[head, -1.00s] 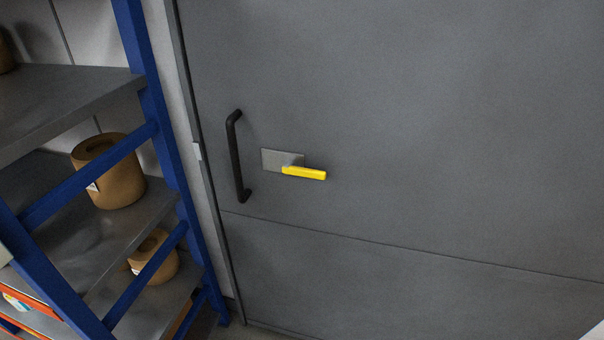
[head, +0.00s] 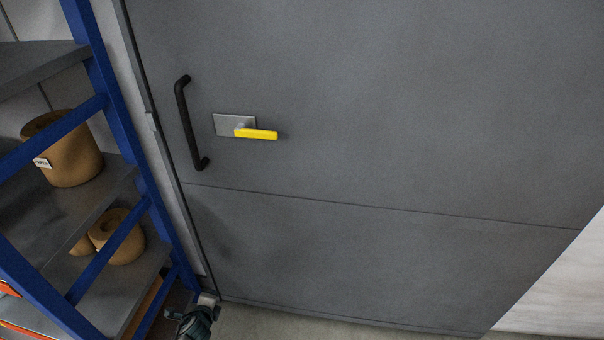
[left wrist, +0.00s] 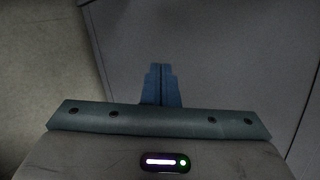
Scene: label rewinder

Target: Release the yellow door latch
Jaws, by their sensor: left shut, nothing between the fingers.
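The yellow door latch (head: 256,134) is a short lever lying roughly level on a light grey plate (head: 229,125) on the dark grey door (head: 400,120). A black bar handle (head: 188,122) stands upright on the door, left of the latch. My left gripper (head: 207,302) shows only in part at the bottom of the head view, well below the latch and apart from it. In the left wrist view its blue fingers (left wrist: 161,84) are together with nothing between them, in front of a grey surface. The latch is not seen in the left wrist view. My right gripper is not in view.
A blue-framed shelf rack (head: 127,125) stands close to the door's left side, holding brown rolls (head: 66,150). Bare floor (head: 300,322) shows below the door. A pale wall or panel (head: 560,280) is at the lower right. The space before the latch looks clear.

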